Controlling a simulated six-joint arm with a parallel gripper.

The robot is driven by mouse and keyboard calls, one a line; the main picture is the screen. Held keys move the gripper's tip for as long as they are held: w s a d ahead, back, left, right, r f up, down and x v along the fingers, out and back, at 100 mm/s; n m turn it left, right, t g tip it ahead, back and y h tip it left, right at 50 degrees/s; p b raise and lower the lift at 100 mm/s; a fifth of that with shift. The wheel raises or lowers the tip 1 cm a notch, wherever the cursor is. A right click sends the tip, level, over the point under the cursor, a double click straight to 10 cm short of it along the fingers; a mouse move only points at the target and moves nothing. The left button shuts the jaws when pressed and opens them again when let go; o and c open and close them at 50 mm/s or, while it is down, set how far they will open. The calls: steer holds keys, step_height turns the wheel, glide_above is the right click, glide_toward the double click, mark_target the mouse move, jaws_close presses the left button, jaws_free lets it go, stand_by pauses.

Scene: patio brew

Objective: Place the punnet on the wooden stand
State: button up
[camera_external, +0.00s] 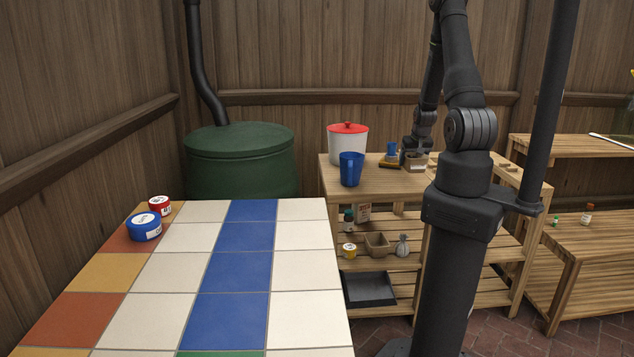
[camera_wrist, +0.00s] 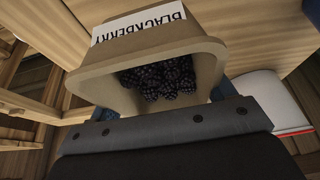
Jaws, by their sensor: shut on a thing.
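The punnet (camera_wrist: 92,70) is a tan tub with a white label reading BLACKBERRY and dark berries inside. It fills the upper middle of the wrist view, tilted in the picture. My gripper (camera_wrist: 155,112) is shut on it, with blue finger parts at both sides. In the external view my gripper (camera_external: 415,150) points down at the punnet (camera_external: 416,163), over the top of a wooden shelf unit (camera_external: 383,180). I cannot tell whether the punnet touches that top. I cannot tell for certain which wooden piece is the stand.
A blue cup (camera_external: 351,170), a white tub with a red lid (camera_external: 347,145) and a small blue item (camera_external: 392,150) stand left of my gripper. Lower shelves hold small goods and a black tray (camera_external: 370,289). Another wooden bench (camera_external: 585,238) is at right. The tiled table (camera_external: 300,265) is mostly clear.

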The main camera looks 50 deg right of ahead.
steer(key=shift+o, duration=0.2)
steer(key=shift+f, duration=2.9)
steer(key=shift+c, duration=0.2)
steer(key=o, duration=1.2)
steer(key=shift+f, duration=0.1)
steer(key=v, duration=1)
steer(key=shift+s+r, duration=0.1)
steer(key=shift+r, duration=0.2)
steer(key=shift+v, duration=0.8)
steer(key=shift+a, duration=0.1)
steer(key=shift+f, duration=0.1)
steer(key=shift+x, duration=5.85)
